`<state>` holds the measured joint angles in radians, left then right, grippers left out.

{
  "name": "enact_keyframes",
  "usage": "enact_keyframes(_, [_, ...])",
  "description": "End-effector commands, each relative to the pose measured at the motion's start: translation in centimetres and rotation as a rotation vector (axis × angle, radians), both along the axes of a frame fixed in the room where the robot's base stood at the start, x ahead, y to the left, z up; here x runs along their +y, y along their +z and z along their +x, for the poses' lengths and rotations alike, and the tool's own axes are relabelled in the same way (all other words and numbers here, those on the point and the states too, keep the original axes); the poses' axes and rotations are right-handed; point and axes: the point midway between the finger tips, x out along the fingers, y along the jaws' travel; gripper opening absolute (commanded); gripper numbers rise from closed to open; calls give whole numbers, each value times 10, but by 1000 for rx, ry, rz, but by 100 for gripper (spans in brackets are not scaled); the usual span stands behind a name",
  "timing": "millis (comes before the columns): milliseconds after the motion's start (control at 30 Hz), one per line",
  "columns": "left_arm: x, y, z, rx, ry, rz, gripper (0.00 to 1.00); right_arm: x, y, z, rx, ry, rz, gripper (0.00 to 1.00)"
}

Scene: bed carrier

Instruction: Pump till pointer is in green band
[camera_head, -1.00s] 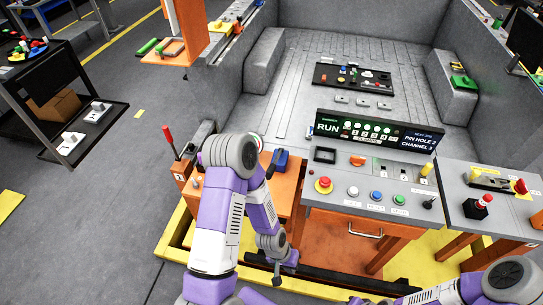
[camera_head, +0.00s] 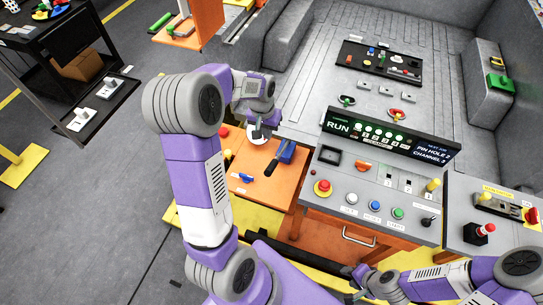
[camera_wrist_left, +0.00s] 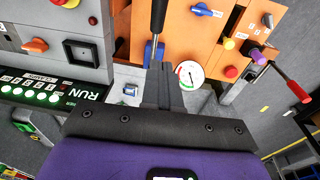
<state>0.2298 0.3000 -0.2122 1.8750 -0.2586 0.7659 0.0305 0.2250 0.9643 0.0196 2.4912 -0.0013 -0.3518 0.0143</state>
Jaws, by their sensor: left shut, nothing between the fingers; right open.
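Contact with the handle cannot be told. My right gripper (camera_head: 357,284) is open, low at the front.
Right of the bench is a grey console (camera_head: 355,195) with buttons and a RUN display (camera_head: 390,135). A red-handled lever (camera_wrist_left: 298,90) and several knobs stand near the gauge. A dark cart (camera_head: 75,70) is at the left.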

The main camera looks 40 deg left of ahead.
Motion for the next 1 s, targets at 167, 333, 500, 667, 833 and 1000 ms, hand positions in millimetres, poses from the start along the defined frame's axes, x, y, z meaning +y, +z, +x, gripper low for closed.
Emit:
enact_keyframes(167, [-1, -15, 1, 5, -1, -1, 0, 0, -1, 0, 0, 0, 0, 43])
enact_keyframes(333, [-3, -48, 4, 6, -1, -2, 0, 0, -2, 0, 0, 0, 0, 43])
enact_keyframes(500, [-4, -86, 7, 5, 0, -3, 0, 0, -3, 0, -1, 0, 0, 43])
enact_keyframes(667, [-9, -112, 4, 5, -2, -3, 0, 0, -2, 0, -1, 0, 0, 43])
enact_keyframes(833, [-16, -128, -3, 2, -2, -2, 0, 0, -1, 0, -1, 0, 0, 43])
enact_keyframes(1000, [-18, -134, -5, 1, -1, -1, 0, 0, -1, 0, -1, 0, 0, 43])
